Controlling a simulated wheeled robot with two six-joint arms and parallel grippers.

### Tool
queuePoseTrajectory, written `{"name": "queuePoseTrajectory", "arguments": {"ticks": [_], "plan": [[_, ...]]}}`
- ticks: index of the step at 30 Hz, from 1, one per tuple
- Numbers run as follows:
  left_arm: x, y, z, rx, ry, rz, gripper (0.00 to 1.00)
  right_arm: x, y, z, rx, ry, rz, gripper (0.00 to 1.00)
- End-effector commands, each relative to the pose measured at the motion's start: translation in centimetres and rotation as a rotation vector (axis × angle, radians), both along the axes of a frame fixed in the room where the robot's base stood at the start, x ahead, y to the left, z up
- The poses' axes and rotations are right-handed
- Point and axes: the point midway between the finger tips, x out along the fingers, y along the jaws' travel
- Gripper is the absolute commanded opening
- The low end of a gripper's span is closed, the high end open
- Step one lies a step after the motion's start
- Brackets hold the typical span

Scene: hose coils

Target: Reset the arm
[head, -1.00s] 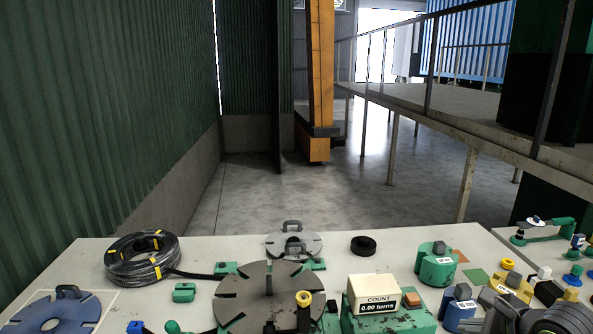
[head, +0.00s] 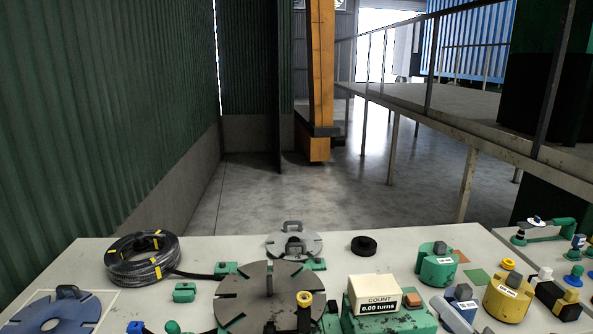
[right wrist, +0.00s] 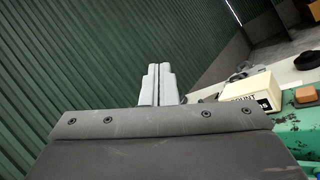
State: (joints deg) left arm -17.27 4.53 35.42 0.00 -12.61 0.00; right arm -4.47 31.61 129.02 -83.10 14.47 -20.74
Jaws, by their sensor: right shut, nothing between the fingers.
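My right gripper (head: 450,311) shows at the bottom edge of the head view, to the right of the white count box (head: 374,288). Its pale grey fingers cover part of a blue holder. In the right wrist view the two fingers (right wrist: 158,84) lie side by side, shut, with nothing between them. They point up and away toward the green corrugated wall, and the count box shows to their right. My left gripper is not in view.
The table carries a coil of black hose (head: 143,258), a dark slotted disc (head: 265,296), a green cylinder (head: 437,268) and a yellow cylinder (head: 508,297). The count box reads 0.00 turns. Open floor lies beyond the table.

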Motion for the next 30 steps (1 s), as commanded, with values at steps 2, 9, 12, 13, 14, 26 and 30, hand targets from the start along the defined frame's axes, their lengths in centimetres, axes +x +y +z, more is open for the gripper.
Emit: {"name": "queuePoseTrajectory", "arguments": {"ticks": [2,9,12,13,14,26,30], "plan": [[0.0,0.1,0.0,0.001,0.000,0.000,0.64,-0.5,-2.0,0.5,0.232,0.038,-0.055,0.00],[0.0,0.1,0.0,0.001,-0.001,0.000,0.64,-2.0,-9.6,-2.3,0.901,0.201,-0.280,0.00],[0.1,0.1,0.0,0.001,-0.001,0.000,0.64,-3.2,-12.3,-5.6,1.161,0.294,-0.400,0.00],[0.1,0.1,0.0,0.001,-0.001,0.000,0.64,-3.6,-13.0,-6.9,1.238,0.325,-0.439,0.00],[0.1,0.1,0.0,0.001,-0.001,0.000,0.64,-4.2,-13.6,-8.1,1.312,0.357,-0.480,0.00],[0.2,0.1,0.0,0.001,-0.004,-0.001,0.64,-15.7,-12.1,-24.8,2.074,0.858,-1.089,0.00],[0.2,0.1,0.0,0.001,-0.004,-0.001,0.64,-19.9,-9.3,-27.7,2.199,1.021,-1.272,0.00]]}}
